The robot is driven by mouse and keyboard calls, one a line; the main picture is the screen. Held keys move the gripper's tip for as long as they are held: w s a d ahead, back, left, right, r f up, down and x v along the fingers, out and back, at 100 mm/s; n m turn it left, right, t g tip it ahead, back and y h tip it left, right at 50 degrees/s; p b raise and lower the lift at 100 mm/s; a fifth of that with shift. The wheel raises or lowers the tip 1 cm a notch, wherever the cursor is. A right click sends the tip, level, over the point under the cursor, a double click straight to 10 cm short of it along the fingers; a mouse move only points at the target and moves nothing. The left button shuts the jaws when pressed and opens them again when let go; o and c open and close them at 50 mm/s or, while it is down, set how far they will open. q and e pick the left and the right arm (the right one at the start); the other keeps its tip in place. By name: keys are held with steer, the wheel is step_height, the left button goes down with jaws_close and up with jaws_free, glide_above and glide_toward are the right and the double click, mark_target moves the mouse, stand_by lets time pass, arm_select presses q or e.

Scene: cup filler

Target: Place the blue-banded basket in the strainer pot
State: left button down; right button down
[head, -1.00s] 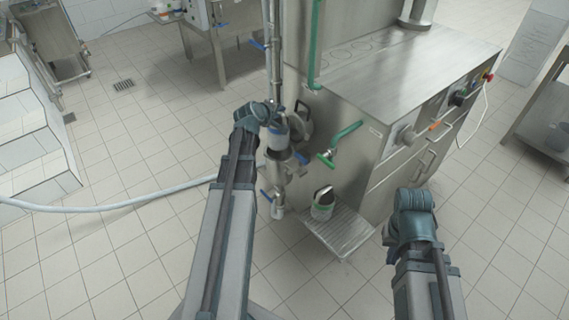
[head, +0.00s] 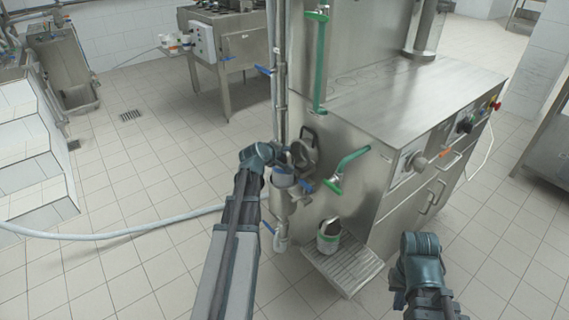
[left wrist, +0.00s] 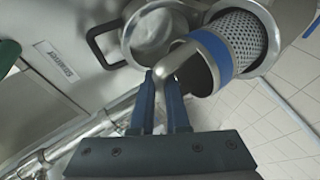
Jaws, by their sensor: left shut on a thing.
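The blue-banded basket (left wrist: 240,42) is a perforated metal cylinder with a blue band (left wrist: 212,52) at its near end and a bent metal handle. My left gripper (left wrist: 163,100) is shut on that handle. In the head view the basket's blue band (head: 283,179) shows just above the strainer pot (head: 281,204). In the left wrist view the pot's metal rim (left wrist: 273,35) rings the mesh; I cannot tell how deep the basket sits. In the head view my left gripper (head: 285,158) is partly hidden. My right arm's end (head: 422,258) is at lower right, its fingers not discernible.
The pot's round lid (left wrist: 150,32) stands open beside its mouth, near a black handle (left wrist: 97,42). A small container (head: 328,235) stands on a ridged tray (head: 345,264) below. The steel machine (head: 400,100) rises behind.

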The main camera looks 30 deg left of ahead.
mark_target(285, 160)
arm_select(q)
steer(key=shift+f+b, duration=1.55)
steer(key=shift+f, duration=0.3)
steer(key=shift+f+b, duration=0.5)
steer(key=shift+b, duration=0.15)
steer(key=c, duration=0.9)
jaws_free()
steer(key=shift+r+p, duration=0.5)
steer(key=shift+p, duration=0.05)
steer(key=shift+p+v, duration=3.15)
steer(key=shift+v, duration=2.95)
